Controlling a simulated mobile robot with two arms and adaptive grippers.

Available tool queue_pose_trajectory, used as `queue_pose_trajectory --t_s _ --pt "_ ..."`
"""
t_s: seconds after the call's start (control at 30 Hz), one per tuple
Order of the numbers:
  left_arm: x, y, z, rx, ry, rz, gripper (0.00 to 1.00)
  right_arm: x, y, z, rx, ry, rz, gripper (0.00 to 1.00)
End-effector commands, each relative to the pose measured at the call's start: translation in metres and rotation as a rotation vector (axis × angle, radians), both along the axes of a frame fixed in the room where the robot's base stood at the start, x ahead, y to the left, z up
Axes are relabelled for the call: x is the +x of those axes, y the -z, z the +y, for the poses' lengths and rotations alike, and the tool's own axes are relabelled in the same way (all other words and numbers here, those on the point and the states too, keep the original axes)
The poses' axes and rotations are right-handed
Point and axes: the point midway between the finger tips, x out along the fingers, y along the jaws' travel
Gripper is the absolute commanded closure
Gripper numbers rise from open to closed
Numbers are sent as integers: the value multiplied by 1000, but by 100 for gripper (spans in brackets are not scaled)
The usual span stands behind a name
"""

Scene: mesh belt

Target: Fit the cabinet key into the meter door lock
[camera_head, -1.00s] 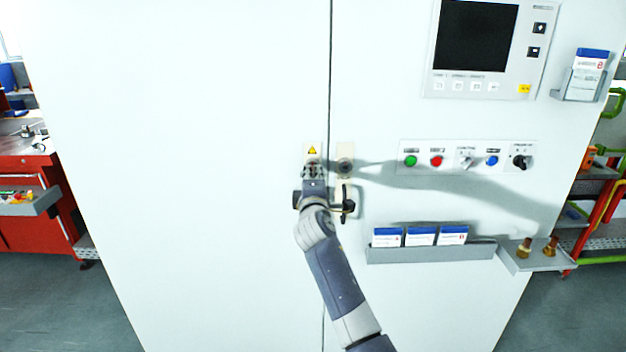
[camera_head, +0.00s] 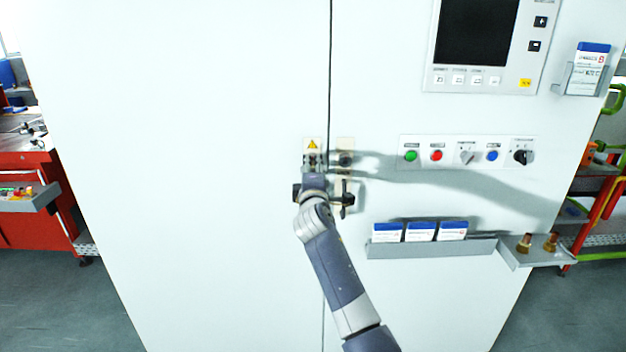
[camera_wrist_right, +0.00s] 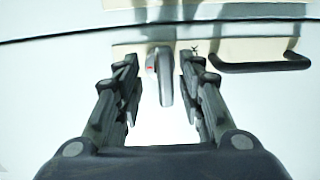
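The white meter cabinet (camera_head: 200,120) has two doors that meet at a dark vertical seam. A beige lock plate with a yellow warning triangle (camera_head: 312,146) is on the left door. My right gripper (camera_head: 312,163) is at this plate and hides its lower part. In the right wrist view the gripper (camera_wrist_right: 158,90) is open, with a finger on either side of a grey upright piece with a red mark (camera_wrist_right: 162,75), apparently the key. This piece stands against the beige plate (camera_wrist_right: 225,48); gaps show between it and the fingers. Whether it sits in the lock is hidden. My left gripper is out of view.
A black handle (camera_wrist_right: 262,66) is beside the fingers. The right door has another plate (camera_head: 345,160) and handle (camera_head: 346,199), a button panel (camera_head: 465,152), a screen (camera_head: 476,34) and a card rack (camera_head: 430,250). A grey shelf (camera_head: 540,259) is at lower right.

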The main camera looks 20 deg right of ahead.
Motion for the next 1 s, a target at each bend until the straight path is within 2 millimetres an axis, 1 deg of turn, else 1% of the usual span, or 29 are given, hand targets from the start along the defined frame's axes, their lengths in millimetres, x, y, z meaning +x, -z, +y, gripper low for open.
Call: queue_pose_trajectory --t_s 0.17,0.5,0.63,0.8,1.0 --pt "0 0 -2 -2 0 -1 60 -19 1 6 -1 -1 -1 64" --pt "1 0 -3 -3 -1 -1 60 -75 0 22 -1 -2 -2 64" --pt "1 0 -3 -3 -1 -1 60 -93 0 27 0 -2 -1 64" --pt "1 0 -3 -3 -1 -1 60 -107 0 31 -1 -2 -2 64" --pt "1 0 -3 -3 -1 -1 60 -111 0 32 -1 -1 -1 64"
